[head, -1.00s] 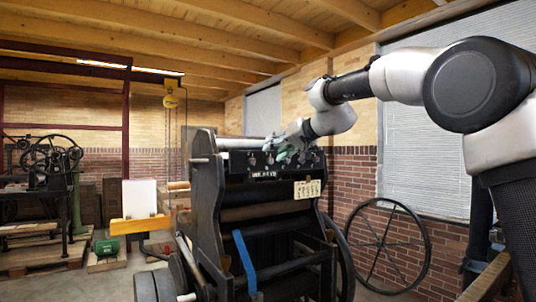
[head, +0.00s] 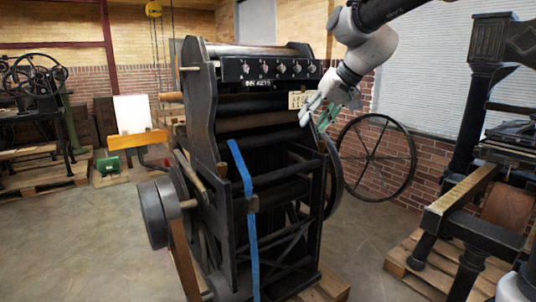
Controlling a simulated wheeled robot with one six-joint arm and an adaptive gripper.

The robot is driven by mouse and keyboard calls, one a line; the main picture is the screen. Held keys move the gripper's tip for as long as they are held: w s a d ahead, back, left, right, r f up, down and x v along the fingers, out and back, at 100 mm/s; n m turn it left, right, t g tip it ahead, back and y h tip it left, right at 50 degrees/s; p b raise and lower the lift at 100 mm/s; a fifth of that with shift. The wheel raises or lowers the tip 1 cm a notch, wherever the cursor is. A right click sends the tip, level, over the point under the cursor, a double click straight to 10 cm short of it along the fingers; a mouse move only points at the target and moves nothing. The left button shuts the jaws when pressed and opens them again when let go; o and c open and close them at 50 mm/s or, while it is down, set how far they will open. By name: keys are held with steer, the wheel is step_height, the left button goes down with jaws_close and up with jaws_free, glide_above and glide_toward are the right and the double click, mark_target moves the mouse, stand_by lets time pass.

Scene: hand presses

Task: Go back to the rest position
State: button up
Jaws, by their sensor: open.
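My gripper (head: 318,113) is in the upper middle of the head view, in front of the right side of a black hand press (head: 235,130). Its fingers point down and to the left, and are apart with nothing seen between them. The press has a dark panel with a row of knobs (head: 272,68) near its top and a light label plate (head: 298,99) below it, partly covered by my gripper. I cannot tell whether the fingertips touch the press. My arm comes in from the top right.
A blue strap (head: 248,215) hangs down the press front. A large spoked wheel (head: 376,158) stands behind it to the right. Another black press (head: 480,170) on a wooden pallet fills the right side. An older machine (head: 38,110) stands far left. The floor (head: 90,245) at left front is clear.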

steer(key=s+d+f+m+h, duration=0.1)
steer(key=s+d+f, duration=0.4)
steer(key=s+d, duration=0.6)
steer(key=s+d+f+m+g+h, duration=0.1)
steer(key=s+d+f+h, duration=0.3)
steer(key=s+d, duration=0.8)
steer(key=shift+s+d+f, duration=0.2)
steer(key=shift+s+f, duration=0.2)
steer(key=shift+s, duration=3.8)
